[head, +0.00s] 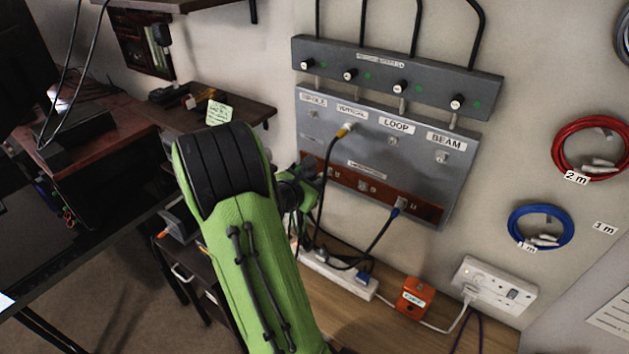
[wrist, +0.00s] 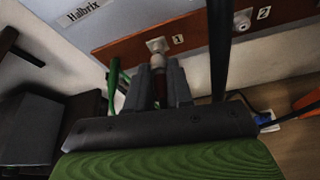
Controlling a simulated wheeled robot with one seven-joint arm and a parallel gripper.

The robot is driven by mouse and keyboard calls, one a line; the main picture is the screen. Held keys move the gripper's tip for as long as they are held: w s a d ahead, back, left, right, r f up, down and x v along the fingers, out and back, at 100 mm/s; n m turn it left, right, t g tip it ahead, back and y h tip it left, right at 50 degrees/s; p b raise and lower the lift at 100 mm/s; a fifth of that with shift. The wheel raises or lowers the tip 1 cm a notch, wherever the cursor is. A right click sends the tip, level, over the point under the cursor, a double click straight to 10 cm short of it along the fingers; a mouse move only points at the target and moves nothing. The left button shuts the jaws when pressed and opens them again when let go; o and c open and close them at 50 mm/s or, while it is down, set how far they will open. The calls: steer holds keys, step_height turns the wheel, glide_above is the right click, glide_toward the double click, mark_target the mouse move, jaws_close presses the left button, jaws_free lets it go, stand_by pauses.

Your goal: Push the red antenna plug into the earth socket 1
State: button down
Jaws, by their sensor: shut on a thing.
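In the wrist view, earth socket 1 (wrist: 157,44) is a pale square socket on the red-brown strip, left of the printed 1. The red antenna plug (wrist: 158,62) is between my fingertips; only a small pale pinkish end shows, lined up with the socket's front. It looks at or very near the socket opening; I cannot tell how deep it sits. My gripper (wrist: 161,84) is shut on it. In the head view my gripper (head: 310,172) is at the left end of the red-brown strip (head: 347,181), where it hides the plug and socket 1.
A yellow plug (head: 344,131) is in the upper panel (head: 375,140). A blue plug (head: 396,211) is at the strip's right. A power strip (head: 337,275) lies below.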

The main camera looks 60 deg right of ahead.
steer(key=shift+s+d+p, duration=0.15)
steer(key=shift+d+p, duration=0.4)
steer(key=shift+d, duration=0.25)
steer(key=c, duration=0.9)
jaws_free()
steer(key=v, duration=1.5)
steer(key=shift+a+r+p, duration=0.2)
steer(key=shift+a+p, duration=0.1)
